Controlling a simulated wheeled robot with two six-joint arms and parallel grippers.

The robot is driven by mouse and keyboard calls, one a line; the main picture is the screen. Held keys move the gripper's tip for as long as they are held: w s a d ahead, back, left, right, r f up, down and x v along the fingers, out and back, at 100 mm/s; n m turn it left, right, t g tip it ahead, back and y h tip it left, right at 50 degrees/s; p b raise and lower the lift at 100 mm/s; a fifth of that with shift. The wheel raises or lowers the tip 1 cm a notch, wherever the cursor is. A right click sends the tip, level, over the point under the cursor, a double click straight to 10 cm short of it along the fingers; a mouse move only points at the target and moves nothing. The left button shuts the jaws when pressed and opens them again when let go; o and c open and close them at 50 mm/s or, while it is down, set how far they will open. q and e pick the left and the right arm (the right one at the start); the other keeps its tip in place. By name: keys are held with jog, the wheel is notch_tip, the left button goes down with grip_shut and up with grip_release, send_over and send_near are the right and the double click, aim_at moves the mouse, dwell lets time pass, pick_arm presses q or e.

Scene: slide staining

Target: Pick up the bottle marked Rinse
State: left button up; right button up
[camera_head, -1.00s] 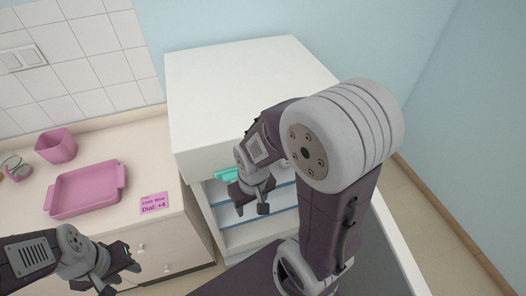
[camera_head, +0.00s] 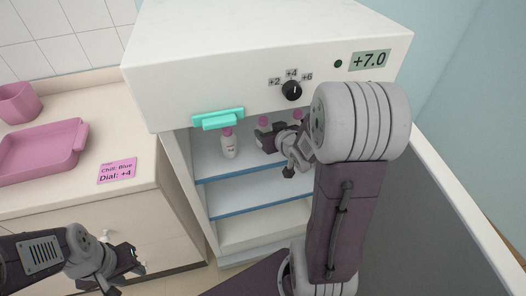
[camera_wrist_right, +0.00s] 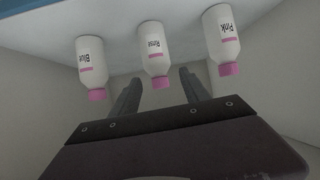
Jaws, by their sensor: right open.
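My right gripper (camera_head: 277,157) is open at the cabinet's upper shelf. In the wrist view its fingers (camera_wrist_right: 159,87) point toward the Rinse bottle, one to each side, with the cap near the gap; contact is not visible. My left gripper (camera_head: 126,273) is open and empty in front of the drawers.
The Blue bottle (camera_wrist_right: 91,66) and Pink bottle (camera_wrist_right: 222,40) flank Rinse closely. The cabinet (camera_head: 245,75) overhangs the shelf, with a teal handle (camera_head: 218,119) and a dial (camera_head: 291,90). A pink tray (camera_head: 40,155) and a card (camera_head: 117,171) lie on the counter at left.

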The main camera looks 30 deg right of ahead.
aim_at(260, 119)
jog(key=shift+w+d+r+t, duration=0.15)
jog(key=shift+w+d+t, duration=0.2)
jog(key=shift+d+t, duration=0.2)
jog(key=shift+w+r+t, duration=0.15)
jog(key=shift+r+t, duration=0.1)
jog(key=shift+r, duration=0.2)
jog(key=x, duration=0.4)
jog(key=b+x, duration=0.1)
jog(key=x, duration=0.3)
jog(key=shift+a+f, duration=0.25)
jog(key=shift+f, duration=0.05)
jog(key=shift+w+d+f, duration=0.15)
jog(key=shift+w, duration=0.25)
pick_arm(q)
notch_tip(260, 119, down, 2)
jog(key=shift+f, duration=0.15)
pick_arm(e)
jog(key=shift+s, duration=0.1)
jog(key=c, duration=0.4)
grip_shut()
